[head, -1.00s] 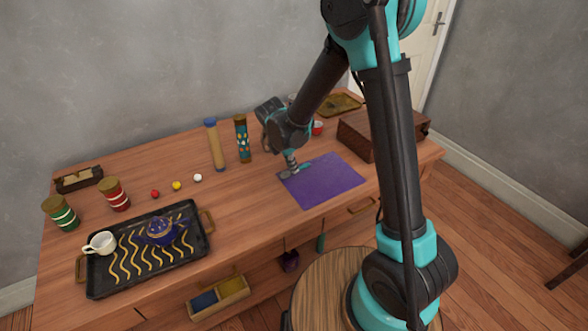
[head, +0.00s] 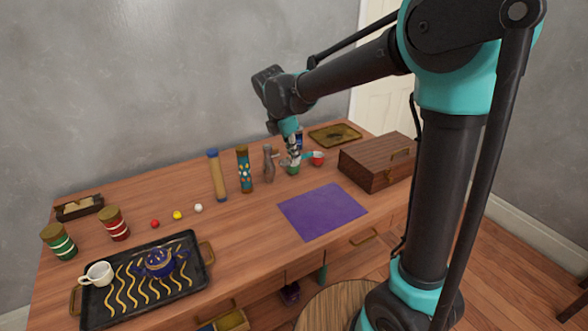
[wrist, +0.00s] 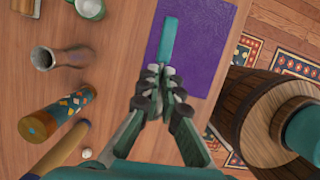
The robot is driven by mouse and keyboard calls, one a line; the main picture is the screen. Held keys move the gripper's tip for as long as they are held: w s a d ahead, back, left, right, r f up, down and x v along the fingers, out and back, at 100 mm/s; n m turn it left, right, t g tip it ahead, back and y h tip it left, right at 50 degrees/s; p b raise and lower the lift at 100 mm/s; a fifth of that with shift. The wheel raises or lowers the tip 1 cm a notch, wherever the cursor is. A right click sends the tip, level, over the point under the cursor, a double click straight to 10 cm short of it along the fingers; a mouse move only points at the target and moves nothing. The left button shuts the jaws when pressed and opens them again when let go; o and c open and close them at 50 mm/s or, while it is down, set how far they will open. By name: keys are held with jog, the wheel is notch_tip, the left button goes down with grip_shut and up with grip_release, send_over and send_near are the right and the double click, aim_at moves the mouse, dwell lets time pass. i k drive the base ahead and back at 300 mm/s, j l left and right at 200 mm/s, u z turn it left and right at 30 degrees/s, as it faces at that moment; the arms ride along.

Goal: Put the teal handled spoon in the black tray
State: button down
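The teal handled spoon shows in the wrist view with its teal handle (wrist: 168,40) pointing up the picture from my fingertips, over the purple mat. My gripper (wrist: 160,78) is shut on it; the spoon's other end is hidden by the fingers. In the head view, my gripper (head: 293,158) is raised above the back of the table, with a bit of the teal handle (head: 307,156) sticking out to the right. The black tray (head: 92,312), with yellow wavy lines, lies at the front left of the table, well apart from my gripper. It holds a white cup (head: 97,274) and a blue teapot (head: 160,262).
The purple mat (head: 322,211) is bare. A wooden box (head: 375,165) stands right, a red cup (head: 318,158) near my gripper. Tall cylinders (head: 217,175) (head: 244,170), a grey vase (head: 269,163), small balls (head: 177,215) and striped jars (head: 113,224) stand along the back and left.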

aim_at(124, 307)
jog(key=k+j, duration=0.35)
jog(key=j, duration=0.15)
jog(key=k+j, duration=0.35)
jog(key=j, duration=0.2)
jog(key=k+j, duration=0.3)
jog(key=j, duration=0.2)
jog(key=k+j, duration=0.35)
jog(key=j, duration=0.15)
